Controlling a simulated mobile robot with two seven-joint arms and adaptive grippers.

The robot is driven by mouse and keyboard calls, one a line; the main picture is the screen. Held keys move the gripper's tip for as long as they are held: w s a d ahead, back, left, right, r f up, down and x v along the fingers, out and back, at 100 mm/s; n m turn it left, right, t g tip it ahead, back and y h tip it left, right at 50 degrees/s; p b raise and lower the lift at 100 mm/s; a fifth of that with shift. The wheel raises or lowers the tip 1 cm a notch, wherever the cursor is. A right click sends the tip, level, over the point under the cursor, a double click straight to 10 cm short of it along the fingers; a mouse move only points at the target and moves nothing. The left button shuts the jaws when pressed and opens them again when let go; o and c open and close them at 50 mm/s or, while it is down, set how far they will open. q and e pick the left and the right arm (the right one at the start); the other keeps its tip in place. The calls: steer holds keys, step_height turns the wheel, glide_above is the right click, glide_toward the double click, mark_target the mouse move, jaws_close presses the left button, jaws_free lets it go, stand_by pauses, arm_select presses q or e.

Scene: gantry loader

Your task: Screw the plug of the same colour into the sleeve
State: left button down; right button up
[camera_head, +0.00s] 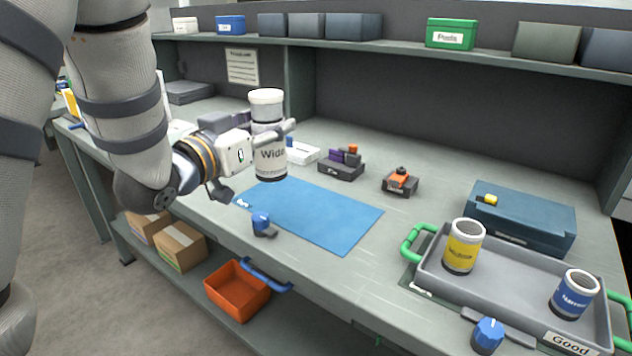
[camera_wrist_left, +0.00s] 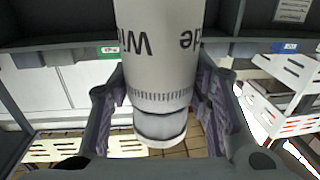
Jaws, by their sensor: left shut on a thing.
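My left gripper (camera_head: 272,132) is shut on a white cylindrical container (camera_head: 271,158) marked "Wide", its fingers at the narrower part under the white top. In the left wrist view the container (camera_wrist_left: 158,60) stands between the two fingers (camera_wrist_left: 165,112). It looks upright; I cannot tell whether its base touches the bench. A small blue knob-like piece (camera_head: 261,221) is at the front edge of the blue mat (camera_head: 325,215). Another blue knob (camera_head: 488,334) is at the front right. An orange piece (camera_head: 400,176) and a purple piece (camera_head: 336,156) sit in dark holders behind the mat. My right gripper is not in view.
A grey tray (camera_head: 505,298) with green handles holds a yellow-labelled can (camera_head: 463,250) and a blue-labelled can (camera_head: 574,297). A dark blue box (camera_head: 522,222) stands behind it. An orange bin (camera_head: 237,290) is below the bench. The mat's middle is clear.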

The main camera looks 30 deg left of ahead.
arm_select(q)
steer(key=w+d+f, duration=0.3)
steer(key=w+f, duration=0.3)
steer(key=w, duration=0.1)
steer(key=shift+w+d+f, duration=0.4)
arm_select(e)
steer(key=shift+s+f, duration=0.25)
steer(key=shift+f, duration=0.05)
arm_select(q)
steer(key=f, duration=0.1)
steer(key=f+b, duration=0.1)
steer(key=f, duration=0.2)
steer(key=shift+w+d+f, duration=0.15)
steer(key=shift+w+d, duration=0.05)
steer(key=shift+w, duration=0.2)
steer(key=c, duration=1.3)
jaws_free()
steer(key=shift+s, duration=0.1)
steer(key=o, duration=0.5)
steer(key=shift+c, duration=0.2)
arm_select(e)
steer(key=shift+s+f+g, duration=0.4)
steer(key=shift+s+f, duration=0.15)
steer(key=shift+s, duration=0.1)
